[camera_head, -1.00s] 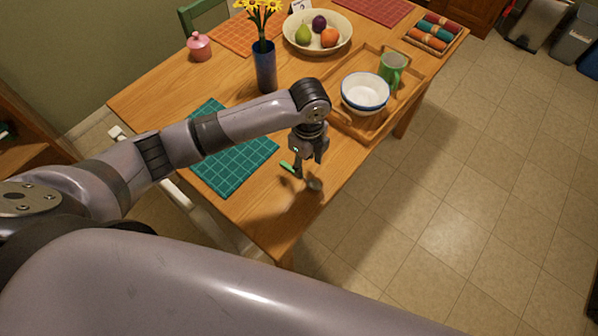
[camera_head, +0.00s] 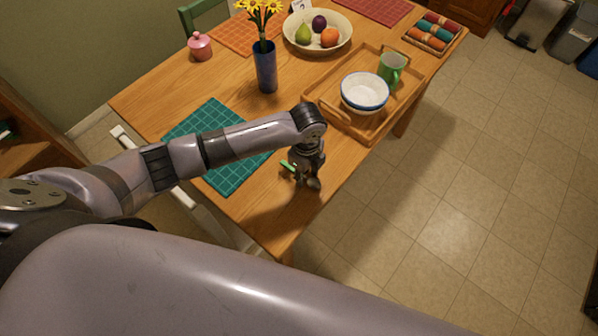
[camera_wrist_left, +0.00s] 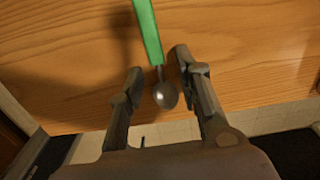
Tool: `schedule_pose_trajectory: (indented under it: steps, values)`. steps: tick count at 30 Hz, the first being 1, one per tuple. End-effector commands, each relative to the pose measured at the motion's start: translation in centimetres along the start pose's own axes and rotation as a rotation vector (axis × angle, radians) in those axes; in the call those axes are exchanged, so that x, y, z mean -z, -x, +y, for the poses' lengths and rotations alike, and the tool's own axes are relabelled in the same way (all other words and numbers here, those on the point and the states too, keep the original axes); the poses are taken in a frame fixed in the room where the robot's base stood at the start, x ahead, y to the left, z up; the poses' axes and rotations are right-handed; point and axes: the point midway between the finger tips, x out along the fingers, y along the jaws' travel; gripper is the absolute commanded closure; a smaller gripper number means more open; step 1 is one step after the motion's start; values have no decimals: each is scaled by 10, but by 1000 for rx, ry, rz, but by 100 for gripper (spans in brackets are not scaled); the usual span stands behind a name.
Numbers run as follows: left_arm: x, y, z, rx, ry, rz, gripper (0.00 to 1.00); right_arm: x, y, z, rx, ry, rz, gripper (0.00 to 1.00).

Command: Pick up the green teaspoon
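The green teaspoon has a green handle and a metal bowl. In the left wrist view the teaspoon (camera_wrist_left: 149,35) runs down from the top edge, its bowl lying between the two fingers. In the head view the green handle (camera_head: 287,166) shows just left of my left gripper, and the rest is largely hidden by the gripper. My left gripper (camera_head: 307,183) is low at the near part of the wooden table. In the left wrist view the left gripper (camera_wrist_left: 157,80) is open, with a gap on both sides of the spoon. My right gripper is not in view.
A teal placemat (camera_head: 232,177) lies left of the gripper. A wooden tray (camera_head: 344,127) with a white bowl (camera_head: 365,92) and a green mug (camera_head: 392,68) stands behind right. A blue vase (camera_head: 265,70) stands farther back. The table's right edge is close to the gripper.

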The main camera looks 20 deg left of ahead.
Motion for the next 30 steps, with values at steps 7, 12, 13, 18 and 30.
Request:
schedule_pose_trajectory:
  steps: [7,12,13,18,30]
  values:
    - [0,0,0,0,0,0,87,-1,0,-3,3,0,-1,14]
    - [0,0,0,0,0,0,98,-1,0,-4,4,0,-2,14]
    - [0,0,0,0,0,0,100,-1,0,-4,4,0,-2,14]
    - [0,0,0,0,0,0,100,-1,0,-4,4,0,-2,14]
    - [0,30,-1,4,-1,0,100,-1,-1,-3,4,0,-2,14]
